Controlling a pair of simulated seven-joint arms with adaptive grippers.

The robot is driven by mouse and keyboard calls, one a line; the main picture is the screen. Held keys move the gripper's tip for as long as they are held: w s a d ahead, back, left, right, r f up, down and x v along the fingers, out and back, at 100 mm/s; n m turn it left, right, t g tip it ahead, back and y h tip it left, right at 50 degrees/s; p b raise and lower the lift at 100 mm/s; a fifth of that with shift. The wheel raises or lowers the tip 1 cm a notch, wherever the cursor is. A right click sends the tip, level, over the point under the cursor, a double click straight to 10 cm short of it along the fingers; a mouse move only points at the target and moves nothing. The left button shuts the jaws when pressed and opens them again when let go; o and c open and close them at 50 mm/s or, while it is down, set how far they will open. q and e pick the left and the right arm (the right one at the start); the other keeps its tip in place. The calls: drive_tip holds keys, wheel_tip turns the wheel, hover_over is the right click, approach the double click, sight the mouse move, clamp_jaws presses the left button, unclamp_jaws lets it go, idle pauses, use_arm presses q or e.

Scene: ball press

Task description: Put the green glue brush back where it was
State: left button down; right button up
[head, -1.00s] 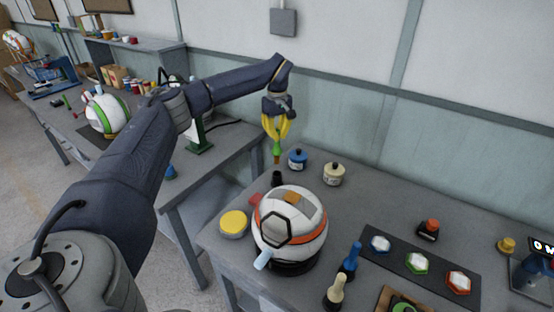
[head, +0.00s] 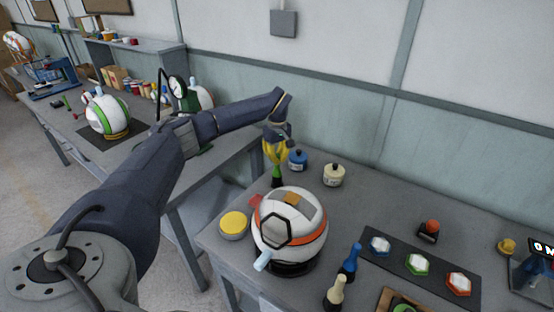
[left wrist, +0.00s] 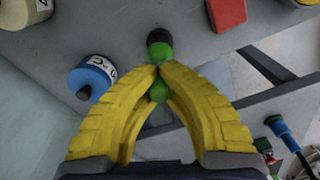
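The green glue brush (head: 277,170) is upright between the yellow fingers of my left gripper (head: 275,155), at the back left of the near table. In the left wrist view the fingertips (left wrist: 159,70) close around the green handle (left wrist: 159,51), with a green knob showing between the fingers. The small black holder (head: 277,182) is directly under the brush. The brush's brown tip is hidden and seems to be inside the holder. The holder also shows in the left wrist view (left wrist: 158,36). My right gripper is not in view.
A blue glue pot (head: 298,160) and a cream pot (head: 333,175) stand just right of the gripper. A red block (head: 256,201), a yellow-lidded tin (head: 234,224) and a white-and-orange ball (head: 290,240) are in front.

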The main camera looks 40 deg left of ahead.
use_arm(q)
drive_tip(key=shift+f, duration=0.1)
drive_tip(key=c, duration=1.6)
unclamp_jaws()
wheel_tip(320, 180, up, 12)
drive_tip(key=shift+r, duration=0.1)
